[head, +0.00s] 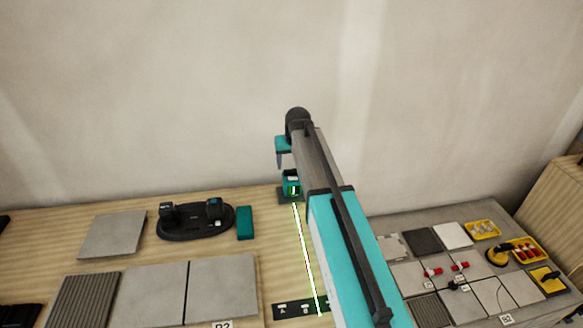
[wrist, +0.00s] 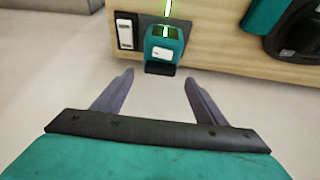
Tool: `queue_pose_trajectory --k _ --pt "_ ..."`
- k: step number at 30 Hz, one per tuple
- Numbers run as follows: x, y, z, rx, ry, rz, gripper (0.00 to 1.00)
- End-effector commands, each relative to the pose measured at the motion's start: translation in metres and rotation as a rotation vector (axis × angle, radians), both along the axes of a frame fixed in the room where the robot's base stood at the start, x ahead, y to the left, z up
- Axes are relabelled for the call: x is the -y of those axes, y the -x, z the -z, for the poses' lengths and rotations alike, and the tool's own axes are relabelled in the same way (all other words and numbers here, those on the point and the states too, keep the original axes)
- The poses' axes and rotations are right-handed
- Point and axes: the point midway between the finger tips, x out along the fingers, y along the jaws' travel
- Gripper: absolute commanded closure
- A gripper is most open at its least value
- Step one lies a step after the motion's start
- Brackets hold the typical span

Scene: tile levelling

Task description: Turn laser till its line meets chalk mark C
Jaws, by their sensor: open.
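The teal laser (head: 292,187) stands on a dark base plate at the back of the wooden bench, near the wall. Its bright green line (head: 306,250) runs forward and slightly right onto a black marked strip (head: 290,313), crossing it right of the two marks I can see. Chalk mark C is not legible; my arm covers the area right of the line. In the wrist view the laser (wrist: 164,46) lies just beyond my gripper (wrist: 160,80), roughly centred between its fingers. The fingers are apart, with nothing between them. In the head view my arm partly hides the gripper.
A black oval stand (head: 196,222) and a teal block (head: 245,223) lie left of the laser. Grey tiles (head: 160,290) cover the front left. On the right, a grey table (head: 400,222) holds tiles, yellow trays and a yellow suction tool. The wall (head: 150,90) is close behind.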

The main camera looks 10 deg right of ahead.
Motion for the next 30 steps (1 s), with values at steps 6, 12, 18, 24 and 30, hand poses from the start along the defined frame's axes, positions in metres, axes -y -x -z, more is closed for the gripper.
queue_pose_trajectory --k 6,12,18,24,30 --pt "0.000 -0.010 0.022 -0.002 0.000 0.000 0.34" --pt "0.001 -0.016 0.037 -0.001 0.000 0.000 0.34" --pt "0.001 -0.018 0.042 0.001 0.000 0.000 0.34" --pt "0.001 -0.018 0.043 0.001 0.000 0.000 0.34" --pt "0.001 -0.018 0.043 0.000 0.000 0.000 0.56"
